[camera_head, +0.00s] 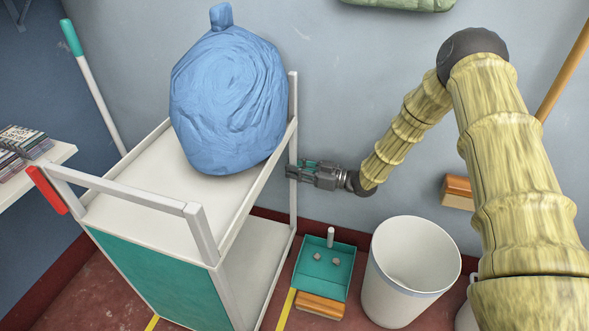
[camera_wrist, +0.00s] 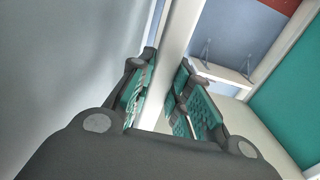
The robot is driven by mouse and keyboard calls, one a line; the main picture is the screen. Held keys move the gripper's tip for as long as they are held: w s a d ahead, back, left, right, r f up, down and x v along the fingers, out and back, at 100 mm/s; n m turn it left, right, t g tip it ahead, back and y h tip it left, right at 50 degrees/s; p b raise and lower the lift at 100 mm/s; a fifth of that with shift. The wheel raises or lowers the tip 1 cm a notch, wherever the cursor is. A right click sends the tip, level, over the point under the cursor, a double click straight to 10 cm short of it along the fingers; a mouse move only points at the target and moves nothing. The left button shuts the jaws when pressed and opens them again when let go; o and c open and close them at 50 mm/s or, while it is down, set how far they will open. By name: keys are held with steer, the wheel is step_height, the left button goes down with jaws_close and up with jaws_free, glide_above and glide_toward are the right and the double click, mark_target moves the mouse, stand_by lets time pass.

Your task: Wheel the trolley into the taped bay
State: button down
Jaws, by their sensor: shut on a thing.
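The white trolley (camera_head: 201,222) stands at the left in the head view, with a teal front panel (camera_head: 165,285) and a push handle. A tied blue bag (camera_head: 230,100) sits on its top shelf. My gripper (camera_head: 300,170) is shut on the trolley's far right upright post (camera_head: 293,205). In the wrist view the white post (camera_wrist: 178,65) runs between the teal finger pads (camera_wrist: 168,100). Short yellow tape strips show on the floor left (camera_head: 152,323) and right (camera_head: 286,308) of the trolley. The trolley hides the rest of the bay, and its wheels are out of view.
A teal dustpan (camera_head: 323,268) with small lumps and a wooden brush (camera_head: 320,306) lies right of the trolley. A white bin (camera_head: 405,290) stands beside it. A shelf with magazines (camera_head: 22,142) is at the left, near a leaning pole (camera_head: 95,95). A wall is behind.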

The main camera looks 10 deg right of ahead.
steer(key=shift+a, duration=0.15)
steer(key=c, duration=1.3)
jaws_free()
steer(key=shift+w, duration=0.1)
steer(key=shift+o, duration=0.2)
steer(key=shift+d, duration=0.2)
steer(key=v, duration=1.2)
steer(key=shift+f, duration=0.1)
